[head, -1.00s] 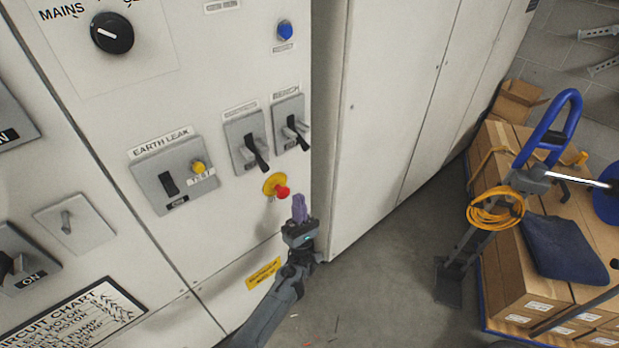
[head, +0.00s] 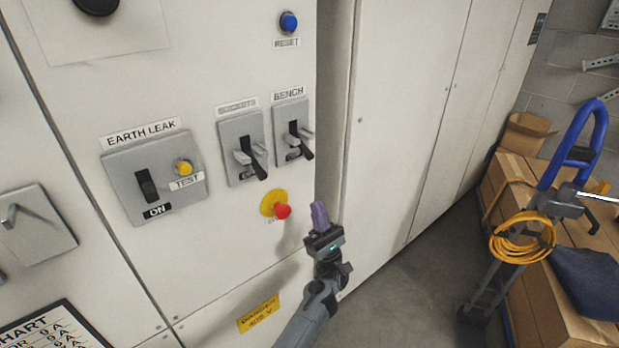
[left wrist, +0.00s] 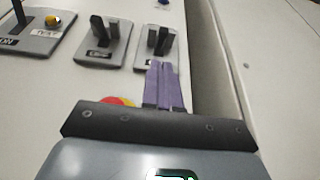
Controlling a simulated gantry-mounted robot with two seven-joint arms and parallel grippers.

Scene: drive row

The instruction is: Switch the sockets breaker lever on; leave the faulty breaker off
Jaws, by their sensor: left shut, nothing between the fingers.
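The sockets breaker (head: 240,148) is a grey plate with a black lever that points down, under a blurred label that seems to read SOCKETS. Right of it is the bench breaker (head: 293,131), its black lever also down. Both show in the left wrist view, the sockets breaker (left wrist: 104,42) left of the bench breaker (left wrist: 157,44). I cannot tell from any mark which breaker is faulty. My left gripper (head: 320,215), with purple fingers, is shut and empty, below and right of both breakers, apart from them. Its fingers (left wrist: 166,85) point toward the bench breaker. My right gripper is not in view.
A red stop button (head: 283,211) on a yellow base sits just left of my left gripper. The earth leak unit (head: 150,180) is further left, a blue reset button (head: 288,22) above. A hand truck with a yellow cable coil (head: 522,236) and boxes stand at right.

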